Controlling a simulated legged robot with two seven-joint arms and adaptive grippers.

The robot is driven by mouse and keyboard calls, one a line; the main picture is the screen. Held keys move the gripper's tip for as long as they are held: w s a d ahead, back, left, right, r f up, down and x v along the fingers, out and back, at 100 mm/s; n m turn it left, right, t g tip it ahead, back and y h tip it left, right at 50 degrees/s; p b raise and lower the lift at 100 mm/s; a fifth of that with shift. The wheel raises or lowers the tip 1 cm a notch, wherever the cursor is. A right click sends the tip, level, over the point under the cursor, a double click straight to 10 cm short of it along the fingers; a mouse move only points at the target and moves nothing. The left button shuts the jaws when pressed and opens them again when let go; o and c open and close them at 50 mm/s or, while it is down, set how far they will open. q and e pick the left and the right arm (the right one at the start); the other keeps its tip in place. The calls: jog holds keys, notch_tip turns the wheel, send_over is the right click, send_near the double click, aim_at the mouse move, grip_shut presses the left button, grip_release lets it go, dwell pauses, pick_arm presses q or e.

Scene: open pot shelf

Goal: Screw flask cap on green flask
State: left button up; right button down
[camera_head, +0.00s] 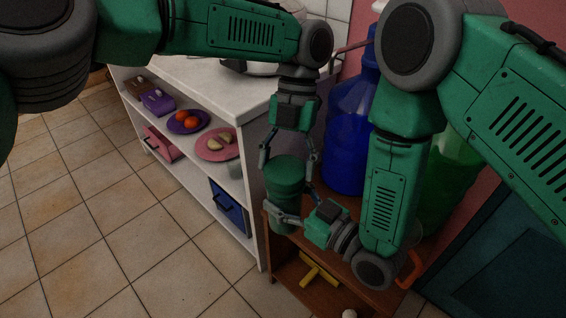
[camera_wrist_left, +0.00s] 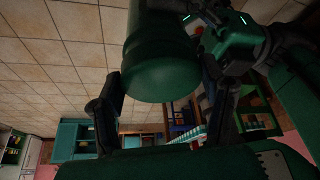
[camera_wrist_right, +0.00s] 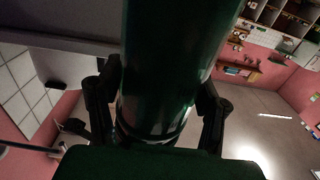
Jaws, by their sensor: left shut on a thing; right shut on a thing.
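The green flask cap (camera_head: 285,172) is a wide dark green cylinder in the middle of the head view. My left gripper (camera_head: 288,158) points down and is shut on it, one finger on each side. The cap also fills the upper middle of the left wrist view (camera_wrist_left: 160,70). The green flask (camera_head: 281,222) is upright directly below the cap. My right gripper (camera_head: 291,206) reaches in from the right and is shut around it. The flask's glossy green body fills the middle of the right wrist view (camera_wrist_right: 170,60). Whether the cap's thread is engaged cannot be told.
A brown wooden shelf (camera_head: 290,262) is below, with a yellow object (camera_head: 319,270). A big blue bottle (camera_head: 347,140) and a green bottle (camera_head: 447,185) stand close to my right arm. A white counter (camera_head: 190,75) with plates is at left. Tiled floor is free at far left.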

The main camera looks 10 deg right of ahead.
pick_arm(q)
jog(key=m+t+y, duration=0.1)
jog(key=m, duration=0.3)
jog(key=shift+s+d, duration=0.1)
jog(key=shift+m+t+y, duration=0.3)
jog(key=shift+m, duration=0.6)
jog(key=shift+r, duration=0.1)
jog(key=o, duration=0.8)
jog(key=shift+o, duration=0.2)
jog(key=shift+r, duration=2.2)
jog(key=shift+c, duration=0.3)
